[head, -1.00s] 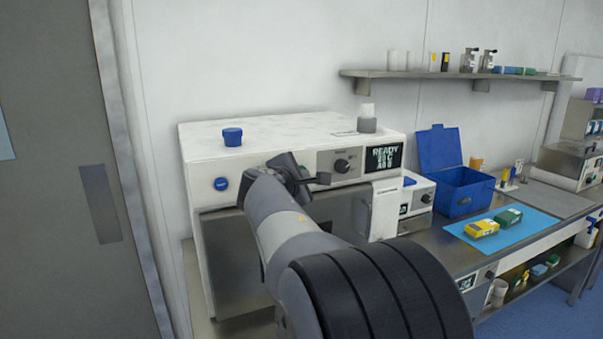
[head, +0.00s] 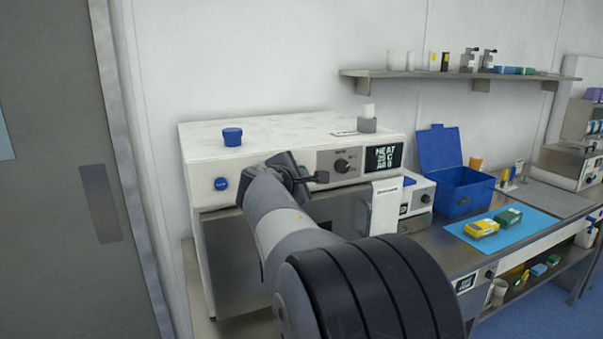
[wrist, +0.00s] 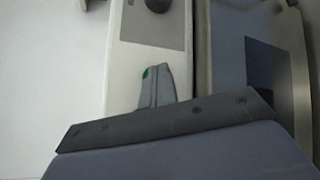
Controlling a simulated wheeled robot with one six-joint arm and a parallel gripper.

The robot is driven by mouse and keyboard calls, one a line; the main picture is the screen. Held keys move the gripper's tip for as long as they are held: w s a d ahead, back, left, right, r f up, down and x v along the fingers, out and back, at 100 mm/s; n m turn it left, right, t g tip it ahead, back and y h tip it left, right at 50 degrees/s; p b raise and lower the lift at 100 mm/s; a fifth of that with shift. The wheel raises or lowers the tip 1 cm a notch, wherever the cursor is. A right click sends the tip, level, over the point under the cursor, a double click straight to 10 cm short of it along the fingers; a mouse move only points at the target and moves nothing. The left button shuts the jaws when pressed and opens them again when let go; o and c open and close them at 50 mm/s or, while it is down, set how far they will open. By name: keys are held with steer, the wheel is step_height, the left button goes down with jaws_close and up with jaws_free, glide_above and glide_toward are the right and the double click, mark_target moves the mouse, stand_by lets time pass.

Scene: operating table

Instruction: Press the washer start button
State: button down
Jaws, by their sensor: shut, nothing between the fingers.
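In the head view my own gripper hides this button.
A blue cap (head: 232,137) and a grey holder (head: 367,124) stand on top of the washer. To the right are a small white device (head: 416,192), an open blue box (head: 466,190) and a blue mat (head: 487,238) with two small packs. A shelf (head: 430,74) hangs above.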

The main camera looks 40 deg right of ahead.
steer(key=shift+s+a, duration=0.2)
steer(key=shift+s, duration=0.5)
steer(key=shift+s, duration=0.1)
steer(key=s, duration=0.2)
steer(key=s+a+b, duration=0.1)
steer(key=s, duration=0.1)
steer(key=shift+s+a, duration=0.1)
steer(key=shift+s, duration=0.2)
stand_by(0.4)
steer(key=shift+s+a, duration=0.2)
steer(key=shift+s, duration=0.8)
steer(key=shift+s+a, duration=0.15)
steer(key=shift+s, duration=0.8)
